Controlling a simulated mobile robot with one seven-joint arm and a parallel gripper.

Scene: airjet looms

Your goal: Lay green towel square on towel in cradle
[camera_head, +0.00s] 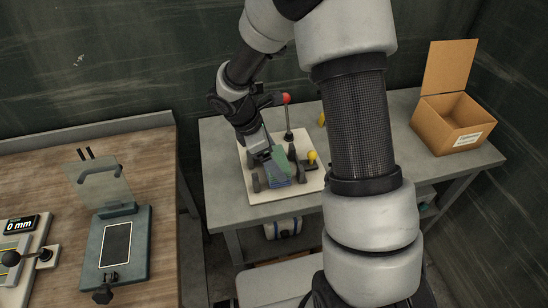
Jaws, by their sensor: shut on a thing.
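My gripper (262,151) is above the white board on the grey table and reaches down to the cradle. It is shut on the green towel square (281,160). The green square appears tilted and lies close over a blue-grey striped towel (279,181) in the dark cradle (256,184). Whether the green square touches the towel below is too small to tell. My gripper hides part of the cradle and the far side of the green square.
The white board (262,194) also bears a red-knobbed lever (286,99) and a yellow knob (311,156). An open cardboard box (444,118) stands at the table's right. A wooden bench (40,172) with a dark plate fixture (117,249) is at left.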

